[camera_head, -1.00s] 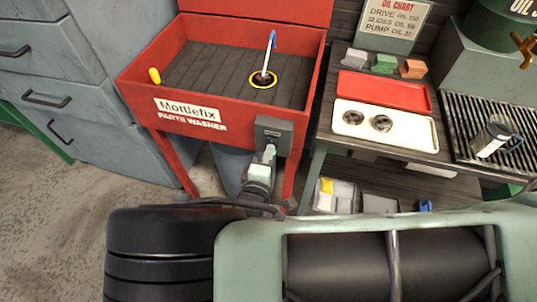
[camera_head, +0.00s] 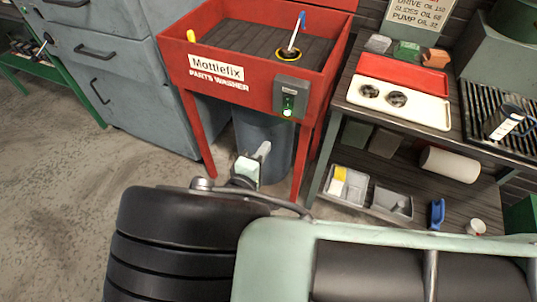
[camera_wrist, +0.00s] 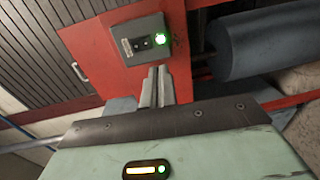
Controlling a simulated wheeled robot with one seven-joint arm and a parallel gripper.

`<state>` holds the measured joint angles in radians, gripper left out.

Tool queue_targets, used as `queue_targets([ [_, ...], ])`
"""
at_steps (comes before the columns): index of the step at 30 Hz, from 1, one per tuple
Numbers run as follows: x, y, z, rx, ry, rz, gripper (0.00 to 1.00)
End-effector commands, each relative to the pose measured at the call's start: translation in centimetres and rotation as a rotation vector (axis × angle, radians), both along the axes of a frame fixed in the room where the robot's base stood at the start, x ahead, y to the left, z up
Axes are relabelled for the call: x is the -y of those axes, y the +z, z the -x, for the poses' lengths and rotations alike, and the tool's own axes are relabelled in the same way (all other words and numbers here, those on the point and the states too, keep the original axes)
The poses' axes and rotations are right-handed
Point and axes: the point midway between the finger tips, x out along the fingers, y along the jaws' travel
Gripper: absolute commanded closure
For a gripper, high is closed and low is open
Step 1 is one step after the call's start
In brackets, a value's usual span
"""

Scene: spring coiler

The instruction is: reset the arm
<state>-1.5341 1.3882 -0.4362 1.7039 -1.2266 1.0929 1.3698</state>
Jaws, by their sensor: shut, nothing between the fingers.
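My gripper shows in the wrist view (camera_wrist: 158,82), its two grey fingers close together with nothing between them. In the head view my gripper (camera_head: 264,150) is in front of the red parts washer, below its control box. The control box (camera_head: 290,97) on the washer's front has a lit green light, which also shows bright in the wrist view (camera_wrist: 160,39). The fingers appear apart from the box. Most of my arm's links are hidden behind my own body in the head view.
The red parts washer (camera_head: 200,82) stands on legs, with a blue-grey drum (camera_head: 277,140) beneath. A bench to its right holds a red tray (camera_head: 405,72) and a cream tray (camera_head: 430,110); its lower shelf carries bins and a roll (camera_head: 450,164). Grey cabinets (camera_head: 125,70) stand left. Floor at left is clear.

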Motion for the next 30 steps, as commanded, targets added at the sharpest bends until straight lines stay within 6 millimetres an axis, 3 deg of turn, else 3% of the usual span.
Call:
queue_targets([
  [20, 0.4, 0.2, -0.1, -0.013, -0.023, -0.004, 1.00],
  [26, 4.8, 1.8, 0.6, -0.203, -0.242, -0.051, 1.00],
  [30, 8.5, 3.8, 2.8, -0.437, -0.437, -0.128, 1.00],
])
